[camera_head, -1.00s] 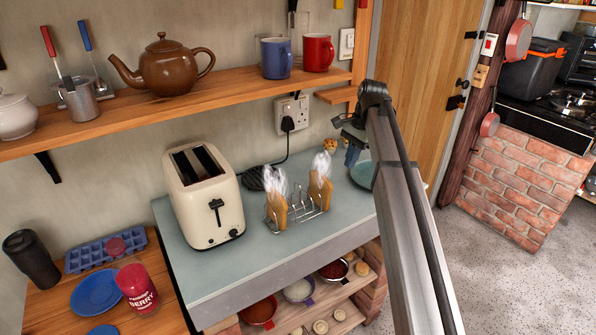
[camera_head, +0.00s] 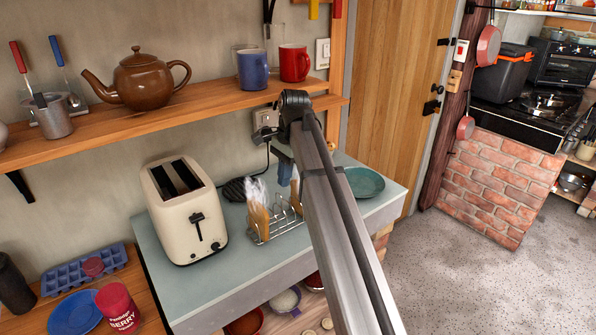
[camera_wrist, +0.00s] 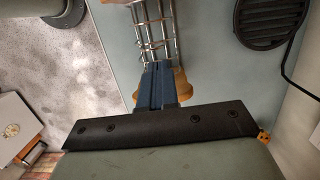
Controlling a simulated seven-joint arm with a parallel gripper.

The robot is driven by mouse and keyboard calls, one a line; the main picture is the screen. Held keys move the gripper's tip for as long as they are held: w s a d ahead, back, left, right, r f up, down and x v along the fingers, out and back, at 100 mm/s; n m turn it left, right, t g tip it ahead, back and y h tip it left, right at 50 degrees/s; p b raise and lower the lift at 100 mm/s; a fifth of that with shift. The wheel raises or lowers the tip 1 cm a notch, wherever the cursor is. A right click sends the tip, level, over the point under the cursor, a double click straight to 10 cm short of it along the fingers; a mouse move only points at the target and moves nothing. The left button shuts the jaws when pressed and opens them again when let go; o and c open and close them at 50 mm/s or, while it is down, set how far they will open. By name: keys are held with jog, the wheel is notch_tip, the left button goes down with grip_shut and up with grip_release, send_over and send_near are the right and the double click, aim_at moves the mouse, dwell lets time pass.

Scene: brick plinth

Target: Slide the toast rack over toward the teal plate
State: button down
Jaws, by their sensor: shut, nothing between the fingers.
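The toast rack (camera_head: 283,227) is a wire rack on the grey-blue counter, right of the toaster, with toast (camera_head: 258,220) standing in it. Its right end is partly hidden behind my arm. In the wrist view the rack (camera_wrist: 152,28) runs up from the fingertips, with toast at its near end (camera_wrist: 183,84). The teal plate (camera_head: 365,183) lies flat on the counter to the right, apart from the rack. My gripper (camera_head: 285,172), with blue fingers, is shut and empty at the rack's right end; its fingers (camera_wrist: 158,85) overlap that end. I cannot tell whether they touch it.
A cream toaster (camera_head: 187,215) stands left of the rack. A dark round trivet (camera_head: 236,189) lies behind it, also in the wrist view (camera_wrist: 270,20). A wooden shelf (camera_head: 215,101) with a teapot and mugs overhangs the back. The counter's front strip (camera_head: 235,275) is clear.

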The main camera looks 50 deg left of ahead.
jog(key=shift+s+f, duration=0.8)
jog(key=shift+s, duration=0.25)
jog(key=shift+d, duration=0.1)
